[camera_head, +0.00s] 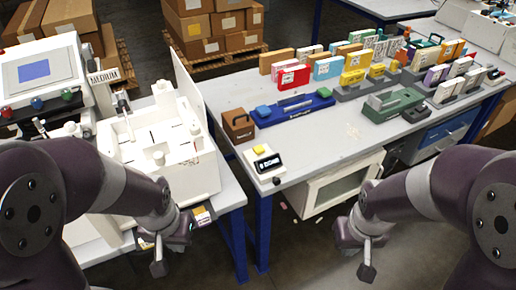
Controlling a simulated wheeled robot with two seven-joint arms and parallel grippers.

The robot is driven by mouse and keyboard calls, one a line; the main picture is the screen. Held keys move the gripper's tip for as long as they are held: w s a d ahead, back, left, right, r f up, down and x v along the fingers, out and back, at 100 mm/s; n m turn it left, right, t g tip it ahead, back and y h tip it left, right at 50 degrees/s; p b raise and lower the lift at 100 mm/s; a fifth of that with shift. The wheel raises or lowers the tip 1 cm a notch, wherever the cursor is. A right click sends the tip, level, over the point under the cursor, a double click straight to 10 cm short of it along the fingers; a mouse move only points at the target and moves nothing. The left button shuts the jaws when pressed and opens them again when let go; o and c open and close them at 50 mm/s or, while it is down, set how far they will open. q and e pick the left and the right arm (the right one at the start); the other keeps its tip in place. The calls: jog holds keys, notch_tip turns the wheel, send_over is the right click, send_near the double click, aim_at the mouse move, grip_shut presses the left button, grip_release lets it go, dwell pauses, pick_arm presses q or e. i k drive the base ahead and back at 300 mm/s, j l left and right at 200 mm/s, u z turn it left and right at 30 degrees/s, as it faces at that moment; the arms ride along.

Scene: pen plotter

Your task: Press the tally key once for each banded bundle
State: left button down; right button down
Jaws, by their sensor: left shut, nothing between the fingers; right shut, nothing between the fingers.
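A small white device with a dark display (268,163) stands at the near left corner of the right-hand table; I take it for the tally counter. A yellow key (259,149) sits on its top. Rows of coloured blocks, such as a red one (294,77) and a yellow one (352,77), stand farther back; which are banded bundles I cannot tell at this size. My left gripper (158,268) is shut and empty, low and left of the device. My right gripper (367,272) is shut and empty, low in front of the table. Neither touches the device.
A brown box (238,125) stands beside the device. A blue tray (300,112) and a green stand (394,106) sit behind. A white plotter-like machine (150,135) fills the left table. The right table's near middle (335,140) is mostly clear. A gap separates the tables.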

aim_at(259, 149)
jog(key=i+l+u, duration=0.1)
jog(key=i+l, duration=0.3)
jog(key=l, duration=0.2)
jog(key=i+l+u, duration=0.15)
jog(key=l, duration=0.2)
jog(key=i+l+u, duration=0.1)
jog(key=i+l, duration=0.3)
jog(key=l, duration=0.3)
jog(key=i+l+u, duration=0.15)
jog(key=l, duration=0.2)
